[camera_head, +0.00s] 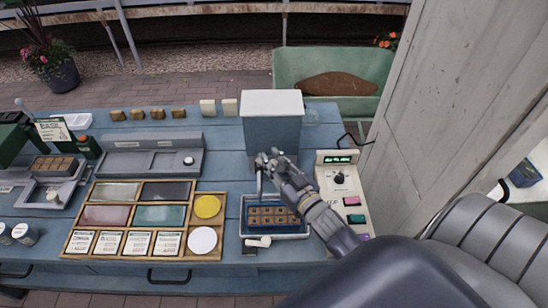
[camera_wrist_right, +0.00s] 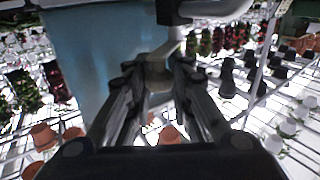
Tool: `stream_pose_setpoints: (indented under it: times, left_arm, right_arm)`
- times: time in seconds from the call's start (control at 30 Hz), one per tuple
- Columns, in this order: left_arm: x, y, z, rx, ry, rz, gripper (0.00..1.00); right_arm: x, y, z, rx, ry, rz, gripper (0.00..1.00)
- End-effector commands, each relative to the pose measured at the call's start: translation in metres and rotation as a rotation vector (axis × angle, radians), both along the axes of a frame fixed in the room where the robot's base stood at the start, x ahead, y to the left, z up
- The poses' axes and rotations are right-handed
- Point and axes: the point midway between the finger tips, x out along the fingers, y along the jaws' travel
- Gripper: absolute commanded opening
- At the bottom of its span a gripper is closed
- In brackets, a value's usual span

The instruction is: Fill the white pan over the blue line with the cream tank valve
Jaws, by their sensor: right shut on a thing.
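The tank (camera_head: 270,103) with a cream lid and grey-blue front stands at the back of the blue table; its blue side fills the left of the right wrist view (camera_wrist_right: 95,60). My right gripper (camera_head: 268,158) is at the tank's lower front, shut on the valve, whose pale handle (camera_wrist_right: 158,72) shows between the fingers in the right wrist view. Below the tank is the white-rimmed pan (camera_head: 247,215), holding several brown squares on a dark blue inside. My right arm covers its right part. I cannot make out the blue line or liquid. My left gripper is not in view.
A control box (camera_head: 342,190) with a green display stands right of the pan. A wooden tray (camera_head: 125,190) with coloured panels lies to the left. A small white cylinder (camera_head: 260,242) lies at the pan's front edge. A grey chair (camera_head: 485,235) is at right.

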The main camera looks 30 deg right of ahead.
Motion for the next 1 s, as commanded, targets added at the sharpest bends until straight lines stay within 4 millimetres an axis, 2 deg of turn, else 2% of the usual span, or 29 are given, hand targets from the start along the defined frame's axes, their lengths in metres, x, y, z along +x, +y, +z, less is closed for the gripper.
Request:
stream_pose_setpoints:
  times: [0.33, 0.83, 0.87, 0.9, 0.93, 1.0]
  left_arm:
    - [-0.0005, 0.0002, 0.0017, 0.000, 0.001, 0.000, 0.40]
    - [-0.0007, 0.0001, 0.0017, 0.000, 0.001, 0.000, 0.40]
    - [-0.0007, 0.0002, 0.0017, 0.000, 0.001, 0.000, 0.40]
    - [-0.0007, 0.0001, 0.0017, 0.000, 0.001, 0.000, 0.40]
    - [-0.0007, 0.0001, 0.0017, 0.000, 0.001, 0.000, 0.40]
    - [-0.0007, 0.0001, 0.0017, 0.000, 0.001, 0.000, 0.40]
  right_arm:
    - [-0.0020, 0.0025, -0.0009, -0.001, 0.002, -0.081, 0.00]
    - [-0.0022, 0.0031, -0.0012, -0.002, 0.002, -0.091, 0.00]
    - [-0.0022, 0.0031, -0.0012, -0.002, 0.002, -0.091, 0.22]
    - [-0.0022, 0.0032, -0.0012, -0.002, 0.002, -0.091, 0.31]
    - [-0.0022, 0.0032, -0.0012, -0.002, 0.002, -0.090, 0.38]
    - [-0.0021, 0.0035, -0.0010, -0.002, 0.002, -0.090, 0.39]
